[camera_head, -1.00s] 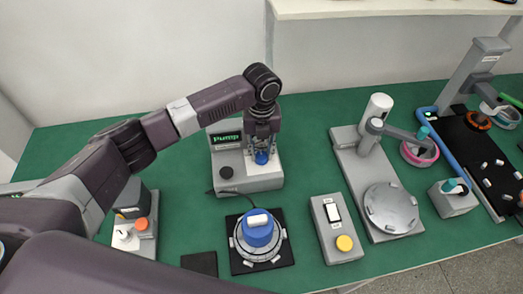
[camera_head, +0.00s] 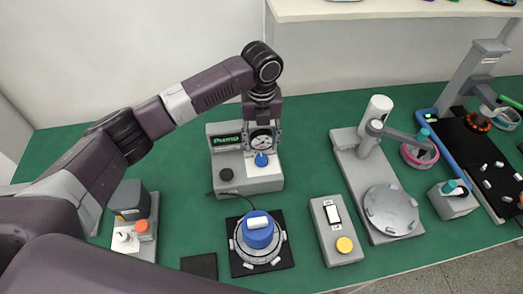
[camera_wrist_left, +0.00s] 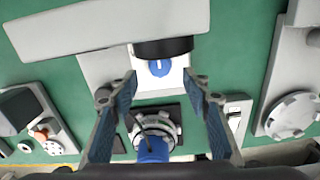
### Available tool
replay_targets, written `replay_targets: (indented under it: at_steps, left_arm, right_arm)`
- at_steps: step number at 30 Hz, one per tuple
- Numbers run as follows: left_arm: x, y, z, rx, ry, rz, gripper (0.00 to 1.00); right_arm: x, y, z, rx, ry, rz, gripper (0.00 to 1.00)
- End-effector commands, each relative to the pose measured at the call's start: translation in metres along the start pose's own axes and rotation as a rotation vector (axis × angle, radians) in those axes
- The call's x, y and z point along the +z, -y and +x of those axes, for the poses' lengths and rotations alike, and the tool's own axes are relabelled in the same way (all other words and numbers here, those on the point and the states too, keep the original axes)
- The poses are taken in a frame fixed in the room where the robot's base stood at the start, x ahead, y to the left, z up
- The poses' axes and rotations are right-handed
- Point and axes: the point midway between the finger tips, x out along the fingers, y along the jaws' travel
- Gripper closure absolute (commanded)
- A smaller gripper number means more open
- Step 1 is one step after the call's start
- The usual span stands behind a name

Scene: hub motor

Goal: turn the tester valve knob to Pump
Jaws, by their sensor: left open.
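The grey tester (camera_head: 262,181) stands at the back of the green table, and its display (camera_head: 228,140) reads "Pump". Its blue valve knob (camera_head: 261,159) sits on a white plate, below a round gauge (camera_head: 262,139). In the left wrist view the knob (camera_wrist_left: 158,68) shows a white pointer mark, and a dark round part partly hides it. My left gripper (camera_head: 263,126) is open and empty, pointing down above the knob and apart from it. In the left wrist view its fingers are spread wide. My right gripper is not in view.
A hub motor with a blue top (camera_head: 258,235) sits on a black mat in front of the tester. A switch box (camera_head: 336,231) with a yellow button stands to its right, beside a press stand (camera_head: 391,209). A shelf (camera_head: 390,10) overhangs the back right.

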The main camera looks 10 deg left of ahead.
Motion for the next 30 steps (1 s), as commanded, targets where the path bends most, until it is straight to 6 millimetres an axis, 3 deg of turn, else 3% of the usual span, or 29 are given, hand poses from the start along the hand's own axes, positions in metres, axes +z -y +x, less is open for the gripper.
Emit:
replay_targets:
  at_steps: [3, 10, 30]
  left_arm:
    - [0.001, 0.001, -0.026, -0.002, 0.003, 0.001, 0.56]
    - [0.000, 0.000, -0.057, 0.000, 0.001, 0.000, 0.56]
    - [0.000, 0.000, -0.063, 0.000, -0.001, 0.001, 0.56]
  right_arm:
    - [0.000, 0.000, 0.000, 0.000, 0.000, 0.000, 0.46]
    - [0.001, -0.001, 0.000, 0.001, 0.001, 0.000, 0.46]
    - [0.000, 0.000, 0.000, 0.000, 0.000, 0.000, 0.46]
